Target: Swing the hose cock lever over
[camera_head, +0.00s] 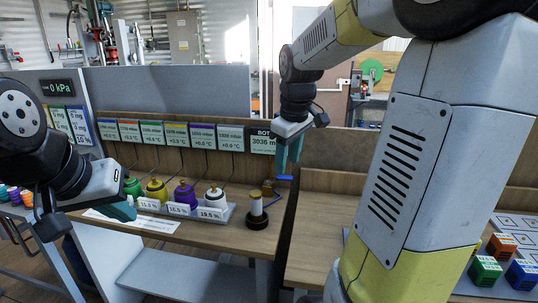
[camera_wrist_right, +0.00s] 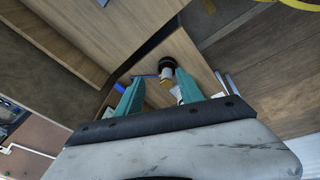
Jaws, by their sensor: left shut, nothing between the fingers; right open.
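The hose cock (camera_head: 257,209) stands on the wooden bench as a short pale post with a brassy top on a black round base. A blue lever (camera_head: 284,178) shows to its right, just under my right gripper (camera_head: 288,168). My right gripper points down with its teal fingers apart and nothing visibly held. In the right wrist view the hose cock (camera_wrist_right: 166,74) lies beyond the gap between the fingers (camera_wrist_right: 160,80), and the blue lever (camera_wrist_right: 146,76) reaches toward the left finger; I cannot tell if they touch. My left gripper (camera_head: 132,210) is shut and empty at the left, above the bench.
A row of green, yellow, purple and white bottles (camera_head: 184,194) stands left of the hose cock behind number labels. Several coloured display cards (camera_head: 175,135) line the back panel. Coloured cubes (camera_head: 486,270) sit at the far right. My right arm covers much of the right bench.

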